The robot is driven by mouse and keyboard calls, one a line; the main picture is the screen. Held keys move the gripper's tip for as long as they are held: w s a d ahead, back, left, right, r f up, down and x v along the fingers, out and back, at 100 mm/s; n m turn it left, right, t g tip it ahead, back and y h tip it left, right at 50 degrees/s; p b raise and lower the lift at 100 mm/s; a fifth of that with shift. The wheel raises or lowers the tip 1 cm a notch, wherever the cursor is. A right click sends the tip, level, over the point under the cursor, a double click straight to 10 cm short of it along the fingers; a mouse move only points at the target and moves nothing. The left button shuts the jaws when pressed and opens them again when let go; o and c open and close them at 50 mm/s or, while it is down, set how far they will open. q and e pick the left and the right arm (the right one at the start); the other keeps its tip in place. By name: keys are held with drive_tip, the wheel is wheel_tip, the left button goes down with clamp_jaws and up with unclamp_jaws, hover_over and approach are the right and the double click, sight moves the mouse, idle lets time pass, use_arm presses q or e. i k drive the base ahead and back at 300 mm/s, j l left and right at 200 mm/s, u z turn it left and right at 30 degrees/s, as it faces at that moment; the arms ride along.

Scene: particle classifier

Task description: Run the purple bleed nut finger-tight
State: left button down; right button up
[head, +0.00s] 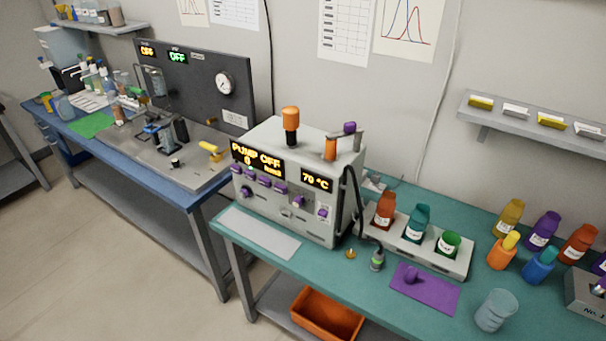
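Several other purple knobs are on the machine's front, such as one at the lower left (246,192) and one at the right (322,212). I cannot tell for certain which purple part is the bleed nut, or how tight any of them is. Neither of my grippers is in view.
A white rack (455,264) with bottles stands right of the machine, behind a purple mat (440,296). A black hose (357,195) runs down the machine's right side to a small green-capped vial (377,260). A clear beaker (495,310) stands near the front edge.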

sight(244, 194)
drive_tip(key=i+j+z, duration=0.1)
drive_tip(key=j, duration=0.45)
drive_tip(key=i+j, duration=0.25)
drive_tip(key=j, duration=0.3)
drive_tip(key=i+j+z, duration=0.15)
drive_tip(key=j, duration=0.45)
drive_tip(key=i+j+z, duration=0.1)
drive_tip(key=j, duration=0.45)
drive_tip(key=i+j+z, duration=0.1)
drive_tip(key=j, duration=0.5)
drive_tip(key=i+j, duration=0.2)
drive_tip(key=j, duration=0.4)
drive_tip(key=i+j+z, duration=0.15)
drive_tip(key=j, duration=0.45)
drive_tip(key=k, duration=0.05)
